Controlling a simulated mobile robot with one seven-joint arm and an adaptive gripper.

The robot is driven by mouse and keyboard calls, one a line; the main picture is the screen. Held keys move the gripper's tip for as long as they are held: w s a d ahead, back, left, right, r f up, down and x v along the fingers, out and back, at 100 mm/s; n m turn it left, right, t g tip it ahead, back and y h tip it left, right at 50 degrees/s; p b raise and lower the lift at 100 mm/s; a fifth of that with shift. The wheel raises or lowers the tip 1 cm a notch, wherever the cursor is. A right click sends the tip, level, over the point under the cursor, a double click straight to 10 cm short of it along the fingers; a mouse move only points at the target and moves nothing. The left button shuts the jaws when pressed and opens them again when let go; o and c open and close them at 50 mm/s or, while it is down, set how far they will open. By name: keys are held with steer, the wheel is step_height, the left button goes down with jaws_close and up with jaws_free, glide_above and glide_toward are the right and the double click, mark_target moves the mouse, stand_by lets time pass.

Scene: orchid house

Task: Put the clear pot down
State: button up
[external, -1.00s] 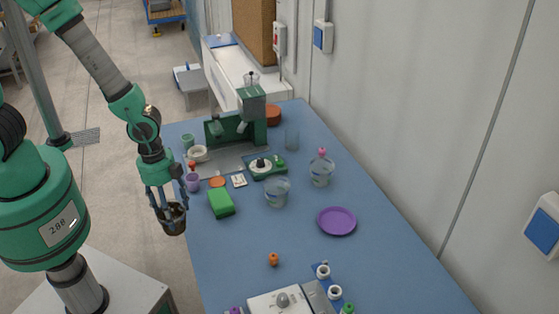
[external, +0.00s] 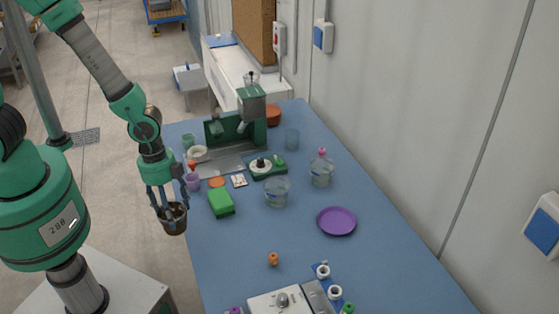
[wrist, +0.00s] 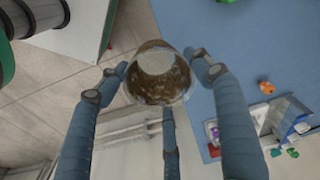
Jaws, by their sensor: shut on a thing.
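The clear pot (external: 174,222) is see-through with dark brown matter inside. My gripper (external: 168,205) is shut on it, and the pot hangs off the left edge of the blue table, close to that edge. In the wrist view the pot (wrist: 160,77) sits between the blue fingers of my gripper (wrist: 160,85), with its round opening and brown contents showing. The blue table (external: 300,240) lies to the right of the pot. The pot's far side is hidden.
A green block (external: 221,203) and a purple cup (external: 193,183) are near the table's left edge. A purple plate (external: 337,221), a clear bowl (external: 277,191) and a pink-topped bottle (external: 321,169) stand farther right. The table's front left is mostly bare around a small orange item (external: 273,260).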

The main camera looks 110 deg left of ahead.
steer(key=w+a+r+n+p, duration=0.1)
steer(key=w+a, duration=0.7)
steer(key=w, duration=0.4)
steer(key=w+a+r+n+p, duration=0.1)
steer(key=w+a, duration=0.8)
steer(key=w, duration=0.4)
steer(key=shift+a+r, duration=0.2)
steer(key=shift+r, duration=0.2)
steer(key=shift+w, duration=0.15)
steer(key=w+a, duration=0.3)
steer(key=w, duration=0.4)
steer(key=w+a+f, duration=0.1)
steer(key=w+a, duration=0.2)
steer(key=w, duration=0.4)
steer(key=shift+w+a+f+p, duration=0.15)
steer(key=shift+a+f+p, duration=0.1)
steer(key=shift+a+p, duration=0.1)
steer(key=shift+f, duration=1.75)
